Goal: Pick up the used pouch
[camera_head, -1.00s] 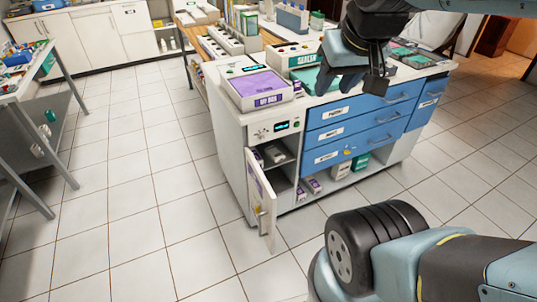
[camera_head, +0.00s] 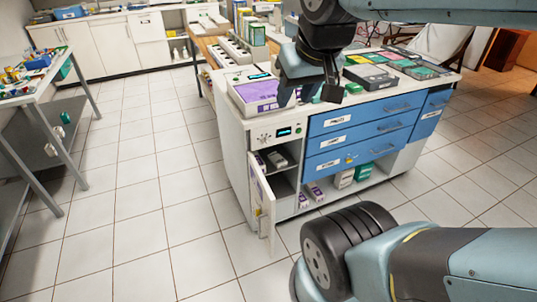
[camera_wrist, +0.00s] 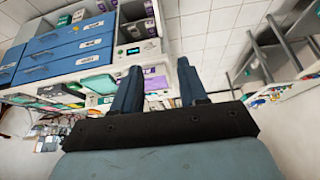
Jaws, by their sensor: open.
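I cannot pick out a used pouch for certain in either view. My gripper (camera_head: 308,93) is open and empty in the head view. It hangs above the white cabinet's top, in front of or just right of the purple-and-white box (camera_head: 253,95); its height over the top is hard to judge. In the wrist view my gripper (camera_wrist: 158,68) has its two blue-grey fingers spread, and the purple-and-white box (camera_wrist: 156,84) shows between and beyond them. My gripper hides part of the cabinet top behind it.
The cabinet has blue drawers (camera_head: 360,125) and an open lower door (camera_head: 262,205) sticking out in front. Dark and green trays (camera_head: 371,77) lie on its right top. A metal side table (camera_head: 40,85) stands at left. The tiled floor (camera_head: 135,190) between is clear.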

